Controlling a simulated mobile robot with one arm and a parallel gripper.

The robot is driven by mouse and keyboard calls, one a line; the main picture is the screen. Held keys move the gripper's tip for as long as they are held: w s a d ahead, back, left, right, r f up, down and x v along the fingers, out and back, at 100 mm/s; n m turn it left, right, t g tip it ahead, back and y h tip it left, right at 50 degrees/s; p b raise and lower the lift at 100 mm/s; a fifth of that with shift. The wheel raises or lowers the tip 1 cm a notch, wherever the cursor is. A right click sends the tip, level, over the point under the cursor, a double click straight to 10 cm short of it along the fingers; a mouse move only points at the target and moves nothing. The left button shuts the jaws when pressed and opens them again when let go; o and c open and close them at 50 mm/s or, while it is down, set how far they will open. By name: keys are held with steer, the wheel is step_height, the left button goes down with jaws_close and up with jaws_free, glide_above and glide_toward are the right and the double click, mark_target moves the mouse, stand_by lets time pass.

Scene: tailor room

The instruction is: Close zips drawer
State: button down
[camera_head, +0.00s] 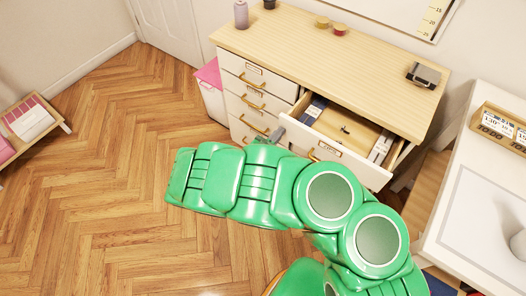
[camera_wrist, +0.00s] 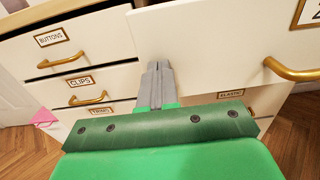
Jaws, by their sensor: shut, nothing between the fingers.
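The open drawer (camera_head: 345,160) is in the top right of the wooden-topped cabinet (camera_head: 300,45) and is pulled well out. In the wrist view its white front (camera_wrist: 215,30) carries a brass handle (camera_wrist: 292,72) and a partly cut-off label starting with what looks like Z. My gripper (camera_head: 277,134) is at the left end of this front. In the wrist view my gripper (camera_wrist: 158,68) is shut and empty, its grey fingertips at the front's lower left corner. I cannot tell whether they touch it. My green arm hides part of the cabinet's lower front.
The left-hand drawers, labelled Buttons (camera_wrist: 52,38) and Clips (camera_wrist: 78,82), look shut. A drawer labelled Elastic (camera_wrist: 230,94) is below the open one. A pink-topped bin (camera_head: 210,88) stands left of the cabinet, a white table (camera_head: 485,215) right. Wooden floor (camera_head: 120,130) at left is clear.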

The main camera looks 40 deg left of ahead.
mark_target(302, 113)
steer(key=w, duration=1.6)
steer(key=shift+w+r, duration=0.15)
steer(key=shift+w, duration=0.3)
steer(key=shift+w+d+r, duration=0.1)
steer(key=shift+w+d, duration=0.05)
steer(key=shift+w, duration=0.05)
steer(key=shift+s, duration=0.1)
steer(key=s, duration=1.3)
steer(key=shift+a+f, duration=0.25)
steer(key=shift+s+d, duration=0.1)
steer(key=shift+s, duration=0.8)
